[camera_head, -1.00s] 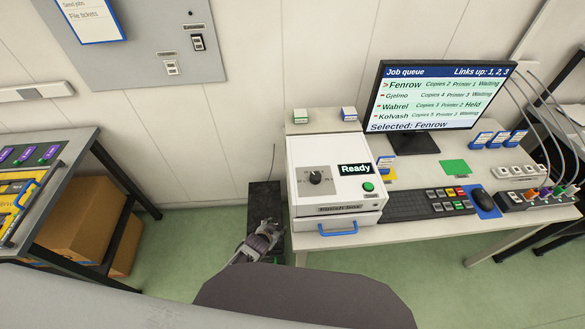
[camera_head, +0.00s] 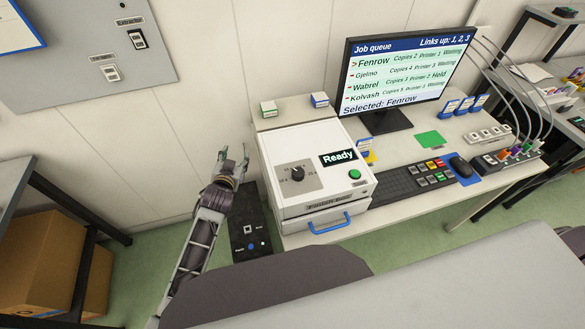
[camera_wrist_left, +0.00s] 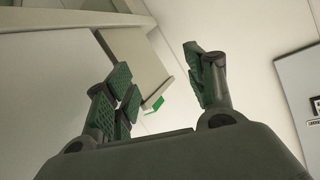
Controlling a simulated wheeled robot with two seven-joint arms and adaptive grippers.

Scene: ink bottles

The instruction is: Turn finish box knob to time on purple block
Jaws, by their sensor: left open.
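The finish box (camera_head: 316,140) is a white box on the desk with a "Ready" display (camera_head: 338,158) and a green button (camera_head: 354,174). Its black knob (camera_head: 297,174) sits on a grey dial plate; the small time marks are hard to read. My left gripper (camera_head: 233,163) is open and empty, raised left of the box and apart from the knob. In the left wrist view my left gripper (camera_wrist_left: 160,92) shows its spread green-padded fingers. No purple block is in view now. My right gripper is not in view.
A green-topped block (camera_head: 269,109) and a blue-topped block (camera_head: 319,100) stand on the ledge behind the box. A blue drawer handle (camera_head: 330,224) sticks out in front. The monitor (camera_head: 400,75) and keyboard (camera_head: 400,187) are to the right. A black unit (camera_head: 249,215) stands left.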

